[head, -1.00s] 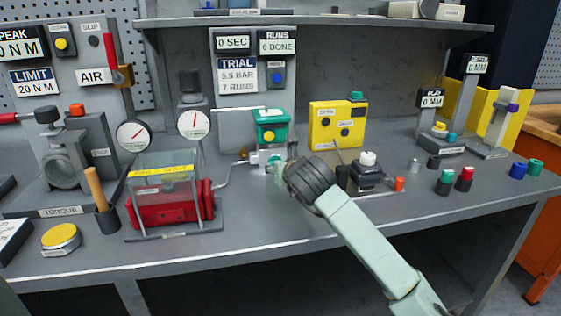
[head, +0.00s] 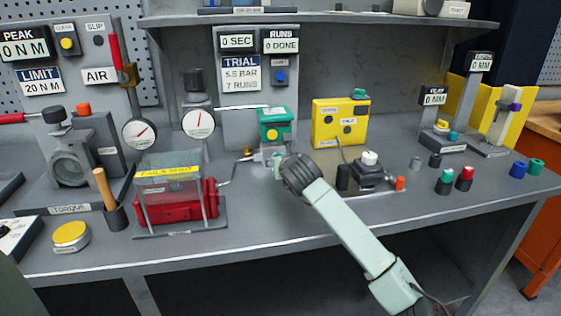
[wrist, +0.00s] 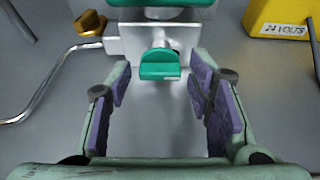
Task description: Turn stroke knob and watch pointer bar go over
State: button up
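A green knob (wrist: 160,64) juts from the silver block (wrist: 126,40) under the green actuator box (head: 273,128). I take it for the stroke knob, though no label on it is readable. My gripper (wrist: 160,88) is open and empty in the wrist view. Its purple-padded fingers stand left and right of the knob with a gap on each side. In the head view, my gripper (head: 278,164) is low in front of the actuator, and my wrist hides part of that area. A thin white bar (head: 240,107) extends left from the actuator's top, probably the pointer bar.
A brass fitting (wrist: 90,23) with a bent metal pipe (wrist: 45,85) lies left of the block. A yellow 24 volts box (wrist: 282,22) stands to the right. A clear-covered red unit (head: 175,200) and a black base with a white knob (head: 370,158) flank my arm.

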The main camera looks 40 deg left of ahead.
jog(key=c, duration=0.9)
